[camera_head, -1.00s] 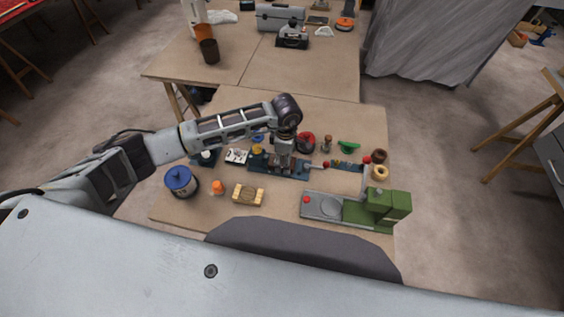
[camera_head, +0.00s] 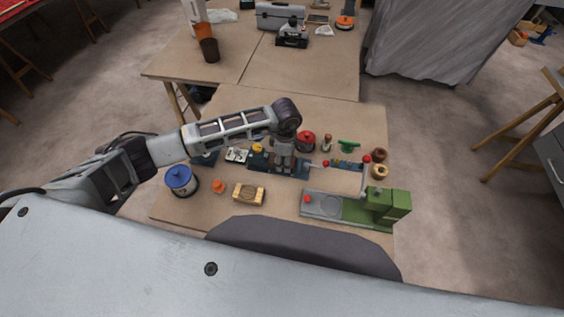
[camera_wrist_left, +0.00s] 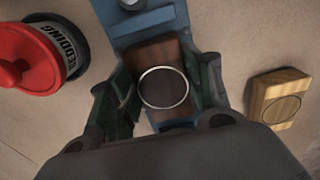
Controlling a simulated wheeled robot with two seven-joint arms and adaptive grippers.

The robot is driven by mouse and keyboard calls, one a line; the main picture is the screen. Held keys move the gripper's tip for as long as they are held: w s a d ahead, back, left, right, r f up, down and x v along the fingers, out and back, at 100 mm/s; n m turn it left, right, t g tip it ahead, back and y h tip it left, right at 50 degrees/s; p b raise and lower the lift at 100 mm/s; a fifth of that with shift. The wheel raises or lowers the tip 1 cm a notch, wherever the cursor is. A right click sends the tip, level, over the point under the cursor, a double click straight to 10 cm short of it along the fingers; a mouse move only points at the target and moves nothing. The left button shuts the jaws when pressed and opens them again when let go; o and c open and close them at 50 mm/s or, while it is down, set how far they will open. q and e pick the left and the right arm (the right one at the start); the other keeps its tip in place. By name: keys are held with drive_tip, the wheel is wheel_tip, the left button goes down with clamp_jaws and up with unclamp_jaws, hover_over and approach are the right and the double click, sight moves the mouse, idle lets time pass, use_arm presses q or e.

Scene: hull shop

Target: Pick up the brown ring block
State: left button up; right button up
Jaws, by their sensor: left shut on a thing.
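The brown ring block (camera_wrist_left: 152,58) is a dark brown block with a thin pale ring on its face. In the left wrist view it lies between the fingers of my left gripper (camera_wrist_left: 163,95), which is shut on it. In the head view my left gripper (camera_head: 282,165) points down at the middle of the near table, and it hides the block there. A blue metal piece (camera_wrist_left: 150,22) is just beyond the block. My right gripper is not in view.
A red lidded jar (camera_wrist_left: 35,58) stands close on one side and a light wooden block (camera_wrist_left: 278,97) on the other. The near table also holds a blue-lidded pot (camera_head: 180,181), an orange piece (camera_head: 218,186) and a green machine (camera_head: 388,207). Bare tabletop lies near the back edge (camera_head: 345,115).

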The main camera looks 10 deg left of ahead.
use_arm(q)
drive_tip(key=shift+c, duration=1.1)
drive_tip(key=shift+r, duration=0.7)
wheel_tip(320, 180, up, 7)
drive_tip(key=shift+f+b, duration=0.1)
drive_tip(key=shift+b, duration=0.45)
drive_tip(key=shift+r, duration=0.95)
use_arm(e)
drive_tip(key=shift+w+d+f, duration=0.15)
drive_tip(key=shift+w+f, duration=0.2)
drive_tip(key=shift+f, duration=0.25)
use_arm(q)
drive_tip(key=shift+s+f, duration=0.1)
drive_tip(key=shift+f, duration=0.05)
